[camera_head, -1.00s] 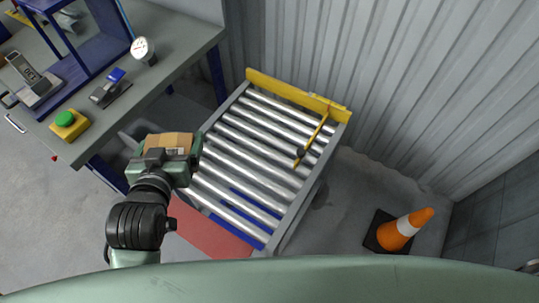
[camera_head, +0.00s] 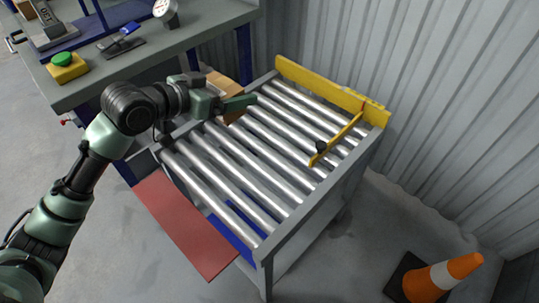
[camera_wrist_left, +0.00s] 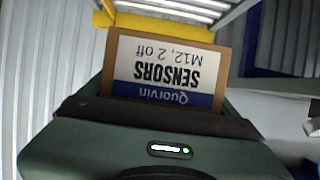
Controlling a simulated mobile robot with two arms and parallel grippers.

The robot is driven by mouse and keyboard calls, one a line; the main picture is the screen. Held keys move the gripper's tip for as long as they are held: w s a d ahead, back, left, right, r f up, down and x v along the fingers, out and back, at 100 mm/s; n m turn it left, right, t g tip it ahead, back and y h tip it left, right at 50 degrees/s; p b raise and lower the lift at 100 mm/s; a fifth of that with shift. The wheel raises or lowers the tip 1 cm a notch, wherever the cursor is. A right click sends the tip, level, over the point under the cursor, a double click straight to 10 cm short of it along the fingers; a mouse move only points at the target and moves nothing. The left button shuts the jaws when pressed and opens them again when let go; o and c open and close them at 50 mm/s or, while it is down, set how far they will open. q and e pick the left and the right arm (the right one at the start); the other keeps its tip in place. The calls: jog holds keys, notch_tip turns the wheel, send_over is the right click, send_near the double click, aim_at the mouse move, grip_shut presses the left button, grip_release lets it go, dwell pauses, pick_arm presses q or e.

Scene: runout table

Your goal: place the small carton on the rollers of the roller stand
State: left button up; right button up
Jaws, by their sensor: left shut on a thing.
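The small brown carton (camera_head: 224,84) is at the left edge of the roller stand, partly hidden behind my left gripper (camera_head: 236,104). In the left wrist view the carton (camera_wrist_left: 158,72) fills the jaws, its "Quorvin SENSORS" label upside down. My left gripper is shut on it. The roller stand (camera_head: 318,226) has several bare steel rollers (camera_head: 250,150). The carton appears at the left side of the far rollers; I cannot tell whether it touches them. My right gripper is not in view.
A yellow end stop (camera_head: 330,90) closes the far end of the stand. A yellow bar (camera_head: 336,140) with a black knob lies across the rollers at right. A red panel (camera_head: 184,222) is at the near left. A grey bench (camera_head: 190,36) stands at left, a traffic cone (camera_head: 440,276) at lower right.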

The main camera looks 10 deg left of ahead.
pick_arm(q)
jog(key=shift+w+a+f+b, duration=0.1)
jog(key=shift+w+a+b, duration=0.3)
jog(key=shift+a+b, duration=0.25)
jog(key=shift+w+a+f+b, duration=0.1)
jog(key=shift+w+a+b, duration=0.25)
jog(key=shift+a+b, duration=0.2)
jog(key=shift+a+f, duration=0.1)
jog(key=shift+f, duration=0.05)
jog(key=b, duration=0.3)
send_over(231, 153)
notch_tip(231, 153, down, 15)
jog(key=shift+w, duration=0.1)
notch_tip(231, 153, down, 4)
jog(key=shift+r+b, duration=0.15)
jog(key=shift+b, duration=0.35)
jog(key=shift+f, duration=0.3)
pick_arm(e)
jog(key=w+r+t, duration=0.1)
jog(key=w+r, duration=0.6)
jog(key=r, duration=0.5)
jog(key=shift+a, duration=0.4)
pick_arm(q)
jog(key=o, duration=1.2)
jog(key=shift+f, duration=0.1)
jog(key=shift+o, duration=0.2)
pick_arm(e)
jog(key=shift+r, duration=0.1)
